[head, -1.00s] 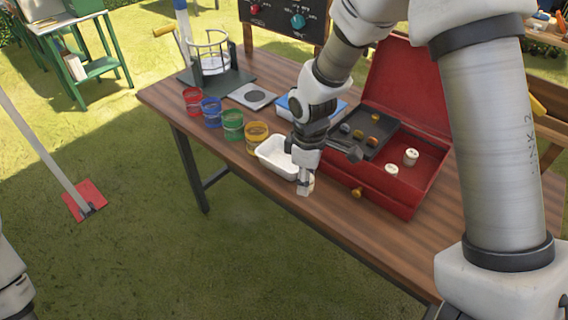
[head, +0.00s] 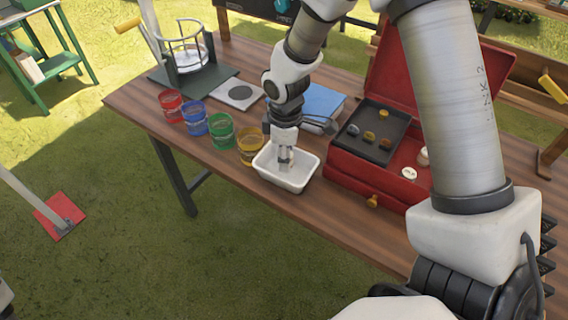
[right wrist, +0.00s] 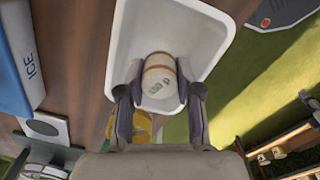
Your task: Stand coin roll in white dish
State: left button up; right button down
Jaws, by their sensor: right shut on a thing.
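The white dish (head: 300,178) is a shallow rectangular tray near the front edge of the wooden table. My right gripper (head: 285,166) points down over it. In the right wrist view the gripper (right wrist: 160,98) is shut on the coin roll (right wrist: 160,80), a short cream cylinder with tan bands. The roll is inside the dish's outline; the white dish (right wrist: 205,40) surrounds it in that view. Whether the roll touches the dish floor cannot be told. The head view mostly hides the roll behind the fingers. My left gripper is not in view.
Red, blue, green and yellow cups (head: 221,132) stand in a row left of the dish. An open red box (head: 375,185) with a dark tray (head: 372,130) and other rolls (head: 409,173) stands to the right. A blue box (head: 318,102) lies behind.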

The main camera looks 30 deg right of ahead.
jog(key=f, duration=0.3)
jog(key=shift+w+f, duration=0.25)
jog(key=shift+f, duration=0.05)
jog(key=shift+s+r, duration=0.1)
jog(key=shift+s, duration=0.05)
jog(key=c, duration=1.1)
grip_release()
jog(key=shift+o, duration=0.2)
notch_tip(320, 180, up, 12)
jog(key=shift+r+p, duration=0.1)
jog(key=shift+p, duration=0.2)
